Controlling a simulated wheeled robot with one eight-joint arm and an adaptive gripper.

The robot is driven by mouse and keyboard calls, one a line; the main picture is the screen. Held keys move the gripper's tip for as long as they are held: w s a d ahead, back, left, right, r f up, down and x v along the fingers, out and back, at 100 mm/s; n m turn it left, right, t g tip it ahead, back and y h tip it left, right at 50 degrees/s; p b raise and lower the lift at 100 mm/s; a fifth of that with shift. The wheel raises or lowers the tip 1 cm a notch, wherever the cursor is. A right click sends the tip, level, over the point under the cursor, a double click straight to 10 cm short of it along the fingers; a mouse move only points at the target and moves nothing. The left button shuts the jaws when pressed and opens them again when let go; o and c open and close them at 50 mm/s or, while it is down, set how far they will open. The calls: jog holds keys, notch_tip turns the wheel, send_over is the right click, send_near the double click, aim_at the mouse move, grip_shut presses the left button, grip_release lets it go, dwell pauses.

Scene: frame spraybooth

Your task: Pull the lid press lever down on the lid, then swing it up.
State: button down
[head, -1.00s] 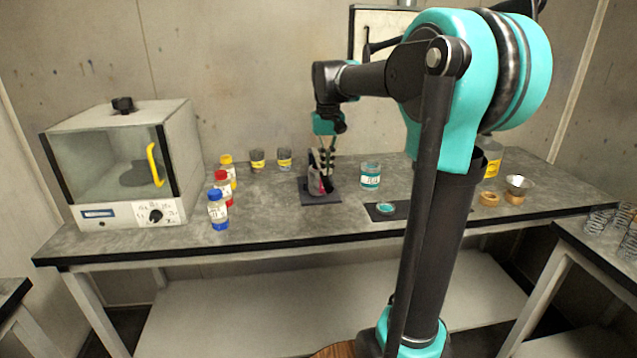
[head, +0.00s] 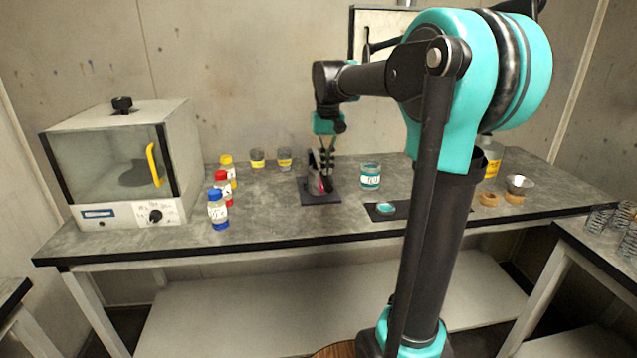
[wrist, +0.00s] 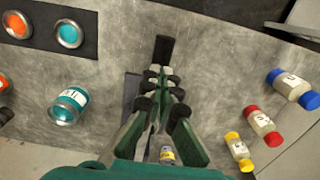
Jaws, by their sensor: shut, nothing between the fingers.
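The lid press (head: 309,193) stands on the middle of the bench, a small fixture on a dark base plate with a pink-red patch at its front. My gripper (head: 326,172) points down at the press and hides much of it. In the wrist view my gripper (wrist: 160,82) is shut, with no object between its fingertips. A black bar (wrist: 163,50), seemingly the press lever, shows just beyond the fingertips. The pictures do not settle whether they touch it. The lever's angle and the lid under it are hidden.
A teal jar (head: 370,176) stands right of the press, with a dark mat (head: 400,212) in front of it. Bottles with blue (head: 217,210), red and yellow caps stand to the left, beside a glass-fronted cabinet (head: 125,165). Small cups (head: 284,158) stand behind.

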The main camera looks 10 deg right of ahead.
jog(key=shift+f, duration=1)
jog(key=shift+r, duration=3.05)
